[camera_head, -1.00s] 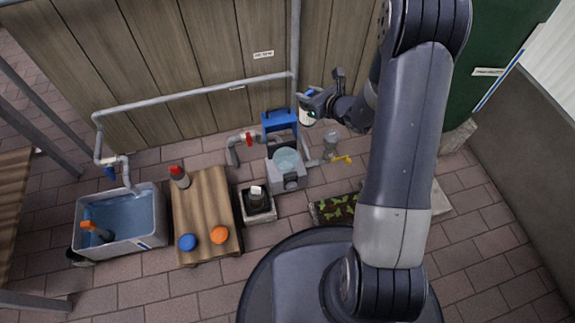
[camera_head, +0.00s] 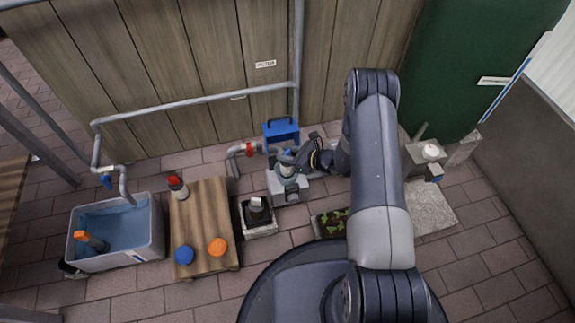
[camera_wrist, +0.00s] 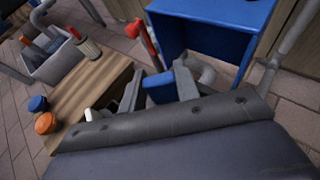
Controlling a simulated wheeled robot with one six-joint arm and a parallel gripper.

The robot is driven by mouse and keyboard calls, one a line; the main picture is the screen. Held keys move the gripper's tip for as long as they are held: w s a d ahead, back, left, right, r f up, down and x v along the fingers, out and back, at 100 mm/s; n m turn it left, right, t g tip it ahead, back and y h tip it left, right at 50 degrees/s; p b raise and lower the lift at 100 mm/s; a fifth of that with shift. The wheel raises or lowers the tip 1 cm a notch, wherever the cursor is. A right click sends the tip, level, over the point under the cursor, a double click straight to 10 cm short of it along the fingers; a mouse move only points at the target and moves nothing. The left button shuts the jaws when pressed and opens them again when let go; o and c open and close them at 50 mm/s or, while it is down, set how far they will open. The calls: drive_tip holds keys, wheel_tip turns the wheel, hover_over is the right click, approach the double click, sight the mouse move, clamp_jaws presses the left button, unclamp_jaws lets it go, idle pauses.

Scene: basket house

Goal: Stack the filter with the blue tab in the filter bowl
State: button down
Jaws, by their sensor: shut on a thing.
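The filter bowl is the round opening in a pale grey housing (camera_head: 291,194) on the ground near the middle of the head view. My gripper (camera_head: 289,159) reaches down from the right, over this housing, and hides much of the bowl. In the wrist view a blue tab (camera_wrist: 160,86) shows between the fingers, and my gripper is shut on the filter with this tab. The filter's body is mostly hidden, so I cannot tell how deep it sits in the bowl.
A blue box (camera_head: 281,129) stands behind the housing, with a red-handled pipe (camera_head: 250,149) at its left. A wooden table (camera_head: 205,212) holds a red-topped cylinder (camera_head: 178,187), a blue cap (camera_head: 184,255) and an orange cap (camera_head: 217,246). A water tub (camera_head: 150,238) stands further left.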

drive_tip(key=shift+f+b, duration=0.75)
drive_tip(key=shift+f, duration=1.35)
drive_tip(key=shift+f+b, duration=0.35)
drive_tip(key=shift+b, duration=0.15)
drive_tip(key=c, duration=1.1)
unclamp_jaws()
drive_tip(key=shift+r, duration=0.1)
drive_tip(key=shift+o, duration=0.2)
drive_tip(key=shift+r+p, duration=0.45)
drive_tip(key=shift+p, duration=0.15)
drive_tip(key=p+v, duration=0.3)
drive_tip(key=v, duration=0.9)
drive_tip(key=shift+f, duration=0.2)
